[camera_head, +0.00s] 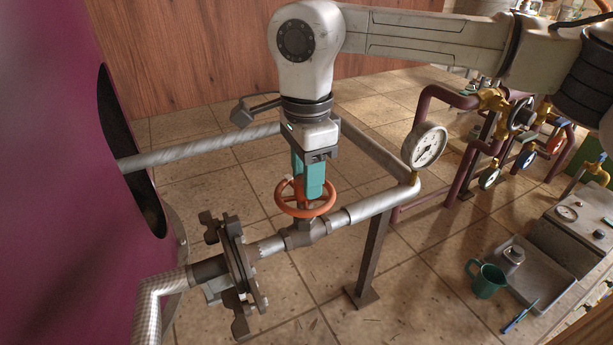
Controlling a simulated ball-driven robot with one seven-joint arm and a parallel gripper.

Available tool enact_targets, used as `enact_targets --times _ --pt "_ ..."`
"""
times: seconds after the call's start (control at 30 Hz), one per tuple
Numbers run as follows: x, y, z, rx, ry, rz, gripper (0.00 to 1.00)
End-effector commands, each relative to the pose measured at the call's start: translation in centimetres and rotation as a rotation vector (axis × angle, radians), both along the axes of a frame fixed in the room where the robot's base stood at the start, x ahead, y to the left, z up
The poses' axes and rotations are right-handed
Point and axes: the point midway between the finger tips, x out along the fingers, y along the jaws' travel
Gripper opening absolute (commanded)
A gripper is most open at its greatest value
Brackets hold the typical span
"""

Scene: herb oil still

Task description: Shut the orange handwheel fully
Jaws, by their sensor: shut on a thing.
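The orange handwheel (287,211) sits on a valve (308,233) in a grey metal pipe, in the middle of the head view. My gripper (308,192) comes straight down onto it from above. Its teal fingers reach the wheel and are shut on it near the hub. The fingers hide the hub and part of the far rim. How far the valve is turned cannot be told.
A flanged joint (238,262) with dark clamps is left of the valve. A pressure gauge (424,146) stands on the pipe at the right. A support post (371,245) holds the pipe. A tray (530,262) and a teal mug (486,279) are at lower right. A purple vessel (60,170) fills the left.

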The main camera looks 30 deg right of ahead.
Motion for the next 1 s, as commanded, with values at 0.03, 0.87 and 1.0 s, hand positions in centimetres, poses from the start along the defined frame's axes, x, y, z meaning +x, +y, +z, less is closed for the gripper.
enact_targets --times 0.03,0.87,1.0 --pt "0.08 -0.09 -0.02 -0.002 -0.004 -0.036 0.07" --pt "0.02 -0.04 0.12 0.001 -0.004 -0.263 0.07" --pt "0.02 -0.03 0.12 0.001 -0.004 -0.262 0.07"
